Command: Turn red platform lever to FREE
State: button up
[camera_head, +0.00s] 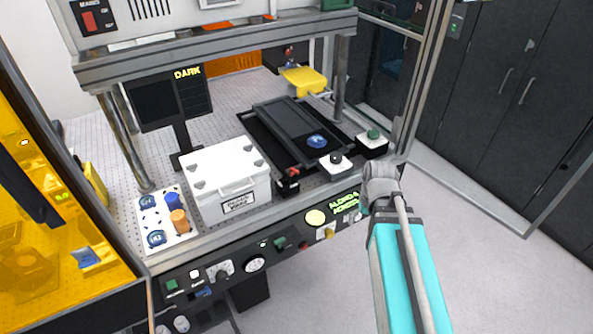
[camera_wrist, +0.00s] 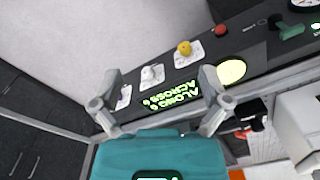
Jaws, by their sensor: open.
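No part can be clearly read as the red platform lever, and no FREE marking is legible. A small red-and-black part (camera_head: 290,178) sits at the front of the dark stage; it seems to show in the wrist view (camera_wrist: 243,134). A small red round control (camera_head: 303,246) is on the front panel, also in the wrist view (camera_wrist: 221,30). My gripper (camera_wrist: 160,75) is open and empty, its fingers spread over the panel's right end, by the green ALONG/ACROSS display (camera_wrist: 171,95). In the head view my gripper (camera_head: 380,178) is at the bench's front right corner, apart from both red parts.
The front panel also carries a yellow knob (camera_wrist: 184,48), a white knob (camera_wrist: 152,73), a green lever (camera_wrist: 290,30) and a pale yellow disc (camera_head: 316,217). A white lidded box (camera_head: 232,185) stands left of the dark stage (camera_head: 290,130). Open floor lies right of the bench.

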jog(key=w+a+r+n+t+y+p, duration=0.15)
jog(key=w+a+r+n+p, duration=0.3)
jog(key=w+a, duration=0.5)
notch_tip(320, 180, up, 6)
jog(key=f+n+y+p, duration=0.1)
jog(key=n+y+p, duration=0.1)
jog(key=n+p, duration=0.35)
send_over(293, 174)
jog(key=s+d+b, duration=0.2)
jog(key=s+d, duration=0.1)
jog(key=d, duration=0.2)
jog(key=n, duration=0.1)
jog(key=shift+r+t, duration=0.2)
jog(key=shift+t, duration=0.05)
jog(key=shift+f, duration=0.1)
jog(key=b+x, duration=1.2)
jog(key=x, duration=0.1)
jog(key=shift+w+f+b, duration=0.2)
jog(key=shift+f+b, duration=0.1)
jog(key=shift+b, duration=0.1)
jog(key=shift+s+r, duration=0.15)
jog(key=c, duration=0.9)
